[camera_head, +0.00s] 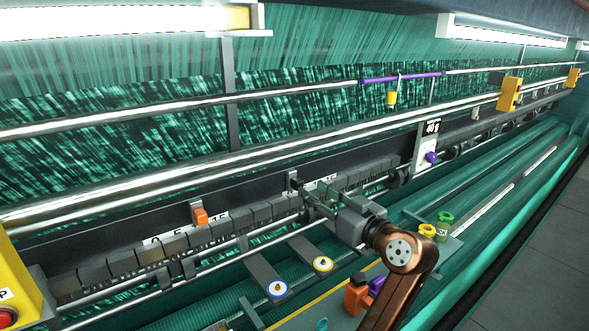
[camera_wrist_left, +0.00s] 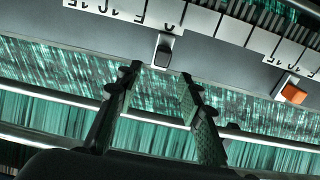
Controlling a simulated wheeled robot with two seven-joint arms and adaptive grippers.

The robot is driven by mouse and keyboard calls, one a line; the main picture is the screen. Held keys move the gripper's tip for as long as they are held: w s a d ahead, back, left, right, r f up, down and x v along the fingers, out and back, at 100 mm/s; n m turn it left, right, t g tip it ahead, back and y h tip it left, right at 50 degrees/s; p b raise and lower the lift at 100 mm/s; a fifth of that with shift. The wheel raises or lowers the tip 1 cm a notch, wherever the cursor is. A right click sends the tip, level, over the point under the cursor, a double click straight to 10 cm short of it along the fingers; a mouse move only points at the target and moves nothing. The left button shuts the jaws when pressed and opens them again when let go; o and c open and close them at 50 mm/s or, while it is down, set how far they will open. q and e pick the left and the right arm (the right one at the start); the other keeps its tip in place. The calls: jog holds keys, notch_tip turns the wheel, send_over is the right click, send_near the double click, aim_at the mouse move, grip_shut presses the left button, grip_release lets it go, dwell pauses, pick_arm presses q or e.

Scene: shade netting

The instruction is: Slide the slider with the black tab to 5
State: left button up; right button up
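The slider with the black tab (camera_head: 293,180) sits on the dark rail, just left of the visible part of its white number scale (camera_head: 326,182). In the left wrist view the black tab (camera_wrist_left: 163,50) stands beside one end of its scale (camera_wrist_left: 120,10), which appears turned over; its exact reading I cannot tell. My left gripper (camera_head: 308,196) is close in front of the tab. In the wrist view its two fingers (camera_wrist_left: 158,78) are apart, with the tab beyond and between the tips, and nothing is held. Contact is not visible. My right gripper is not in view.
A slider with an orange tab (camera_head: 200,215) stands on the neighbouring scale to the left; it also shows in the wrist view (camera_wrist_left: 293,93). Long metal bars cross above the rail. Below are paddles with blue (camera_head: 277,289) and yellow (camera_head: 323,264) rings.

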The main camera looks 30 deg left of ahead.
aim_at(301, 183)
pick_arm(q)
jog(key=p+x, duration=0.1)
jog(key=x, duration=0.6)
jog(key=shift+w+a, duration=0.1)
jog(key=shift+a, duration=0.3)
grip_shut()
dwell(0.3)
